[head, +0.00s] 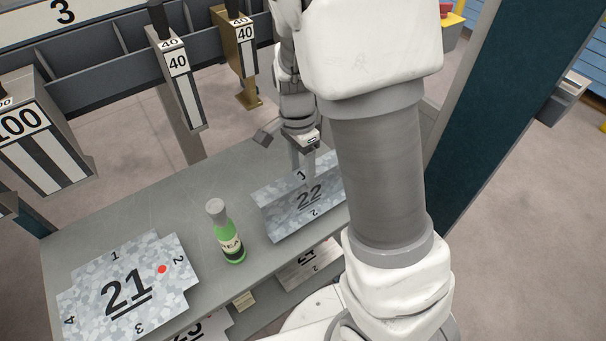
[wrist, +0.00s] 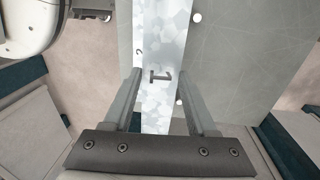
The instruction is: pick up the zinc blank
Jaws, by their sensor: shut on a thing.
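The zinc blank (head: 279,213) marked 22 is a spangled grey sheet at the right of the grey shelf top, partly hidden behind my arm. My gripper (head: 303,168) reaches down to its upper edge, near the number 1, and is shut on it. In the wrist view the blank (wrist: 158,35) runs between the two fingers (wrist: 158,88), with the 1 near the fingertips. Whether it touches the shelf cannot be told. A second spangled blank (head: 95,290), marked 21 with a red dot, lies flat at the left of the shelf top.
A green bottle (head: 229,238) with a grey cap stands between the two blanks. More numbered sheets (head: 305,266) lie on a lower level. Tool blocks marked 40 (head: 181,85) and 100 (head: 40,135) hang at the back left. A dark teal post (head: 500,100) rises at the right.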

